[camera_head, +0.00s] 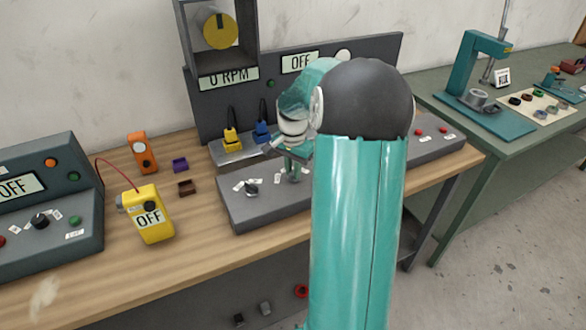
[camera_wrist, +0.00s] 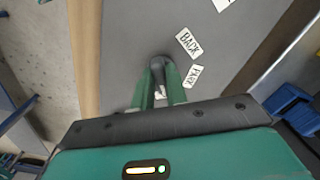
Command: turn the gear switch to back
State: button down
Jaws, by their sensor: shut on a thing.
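The gear switch (camera_wrist: 160,60) is a dark knob on the grey panel in the wrist view, mostly covered by my fingers. A "BACK" label (camera_wrist: 188,43) lies up and right of it, and a "PARK" label (camera_wrist: 194,76) lies to its right. My gripper (camera_wrist: 160,75) is shut on the knob, with one green finger on each side. Which label the knob points at cannot be made out. In the head view my gripper (camera_head: 293,172) reaches down to the grey control panel (camera_head: 265,210), and my arm hides much of that panel.
Another dark knob (camera_head: 251,190) with labels stands left of my gripper. A yellow meter (camera_head: 149,215) stands left on the wooden bench.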

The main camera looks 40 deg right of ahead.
jog(key=shift+n, duration=0.3)
jog(key=n, duration=0.6)
jog(key=shift+s+d, duration=0.1)
jog(key=n, duration=0.6)
jog(key=shift+d+n, duration=0.1)
jog(key=shift+n, duration=0.3)
jog(key=n, duration=0.5)
jog(key=shift+d, duration=0.15)
jog(key=n, duration=0.5)
jog(key=shift+r, duration=0.1)
jog(key=shift+n, duration=0.3)
jog(key=c, duration=1.4)
grip_release()
